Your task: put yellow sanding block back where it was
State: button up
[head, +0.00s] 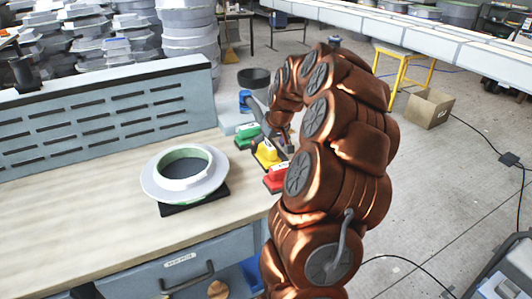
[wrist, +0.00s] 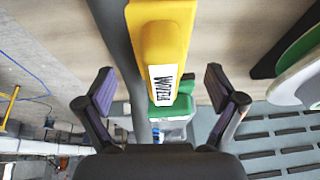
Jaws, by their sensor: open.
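The yellow sanding block (head: 267,153) stands near the bench's right edge, between a green block (head: 246,136) and a red block (head: 276,178). In the wrist view the yellow block (wrist: 160,40) carries a white label with dark print. My gripper (wrist: 162,92) is open, with one finger on each side of the yellow block's line and a gap to both. In the head view my gripper (head: 287,143) is at the yellow block's right side, partly hidden by my arm. The green block (wrist: 172,104) shows beyond the yellow one.
The wooden bench (head: 80,225) is mostly clear on the left. A white ring-shaped mould (head: 155,185) sits on a dark pad beside the blocks. A slotted grey panel (head: 90,120) stands along the back. A blue item (head: 244,100) and dark cup (head: 254,78) stand beyond the green block.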

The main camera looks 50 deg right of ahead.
jog(key=b+v, duration=0.1)
jog(key=v, duration=0.7)
jog(key=shift+r, duration=0.15)
jog(key=s+a+f+n+g+y, duration=0.1)
jog(key=s+a+n, duration=0.15)
jog(key=a, duration=1.05)
jog(key=s+a+n+g+y, duration=0.15)
jog(key=s+a, duration=0.25)
jog(key=a, duration=0.9)
jog(key=s+a+f+g, duration=0.1)
jog(key=s+a+f, duration=0.1)
jog(key=s, duration=0.4)
jog(key=s+a+f+g+h, duration=0.1)
jog(key=s+a+f, duration=0.1)
jog(key=s+a, duration=0.3)
jog(key=s+a+f+g, duration=0.1)
jog(key=s+a, duration=0.3)
jog(key=s, duration=0.5)
jog(key=shift+f+g, duration=0.35)
jog(key=shift+f, duration=0.3)
jog(key=shift+h, duration=0.25)
